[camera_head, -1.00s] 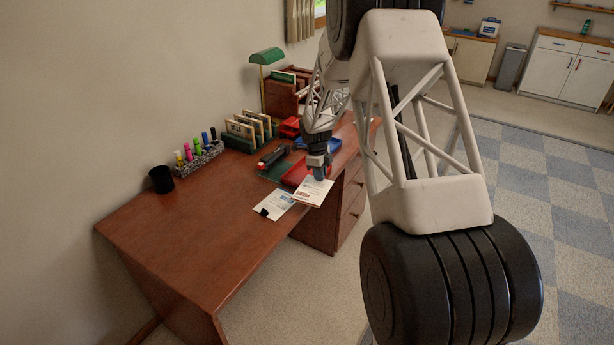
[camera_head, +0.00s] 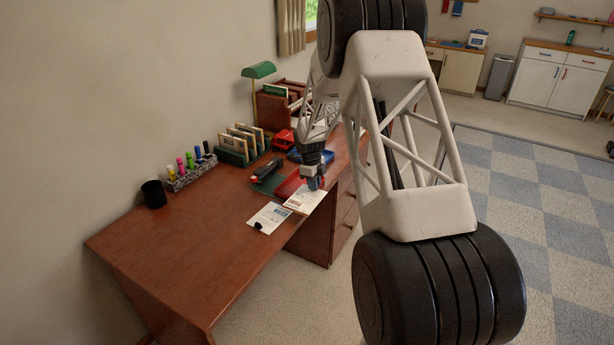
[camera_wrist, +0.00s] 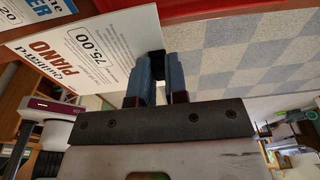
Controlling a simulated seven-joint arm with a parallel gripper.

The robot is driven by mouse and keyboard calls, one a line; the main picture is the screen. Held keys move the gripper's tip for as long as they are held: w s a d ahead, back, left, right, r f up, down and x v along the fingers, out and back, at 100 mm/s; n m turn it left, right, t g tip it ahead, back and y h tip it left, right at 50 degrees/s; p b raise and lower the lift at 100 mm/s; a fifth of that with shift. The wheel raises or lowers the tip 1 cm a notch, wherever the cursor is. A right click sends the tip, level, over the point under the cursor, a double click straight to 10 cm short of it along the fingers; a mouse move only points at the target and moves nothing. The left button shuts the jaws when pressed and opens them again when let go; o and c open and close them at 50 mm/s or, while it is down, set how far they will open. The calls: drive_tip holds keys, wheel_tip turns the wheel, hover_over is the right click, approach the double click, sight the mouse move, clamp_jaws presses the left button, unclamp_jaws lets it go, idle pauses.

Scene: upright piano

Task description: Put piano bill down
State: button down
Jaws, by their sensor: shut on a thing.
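The piano bill (camera_wrist: 88,65) is a white card with red "PIANO" and "75.00" print, at upper left in the wrist view. In the head view the bill (camera_head: 303,202) is at the desk's near right edge, beside a second white paper (camera_head: 268,216) with a black piece at its corner. My gripper (camera_head: 316,182) is over the bill's far right end. In the wrist view my gripper (camera_wrist: 158,78) is shut on the bill at a small black piece on its edge. I cannot tell whether the bill touches the desk.
The brown desk (camera_head: 185,235) is bare at its front left. A black cup (camera_head: 154,194), a pen holder (camera_head: 192,171), a green sorter (camera_head: 236,152), a stapler (camera_head: 268,169) and a red tray (camera_head: 289,186) stand along the back and right. A green lamp (camera_head: 258,70) stands behind.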

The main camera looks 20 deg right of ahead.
drive_tip(key=w, duration=0.4)
drive_tip(key=w+d, duration=0.1)
drive_tip(key=w, duration=0.3)
drive_tip(key=w+f, duration=0.1)
drive_tip(key=w, duration=0.4)
drive_tip(key=shift+d+f, duration=0.1)
drive_tip(key=shift+d, duration=0.15)
drive_tip(key=shift+w+d+f, duration=0.1)
drive_tip(key=shift+w, duration=0.35)
drive_tip(key=shift+f, duration=1.7)
drive_tip(key=shift+f, duration=0.1)
drive_tip(key=c, duration=1.1)
unclamp_jaws()
drive_tip(key=shift+c, duration=0.2)
wheel_tip(320, 180, up, 12)
drive_tip(key=a, duration=0.1)
drive_tip(key=shift+w, duration=0.45)
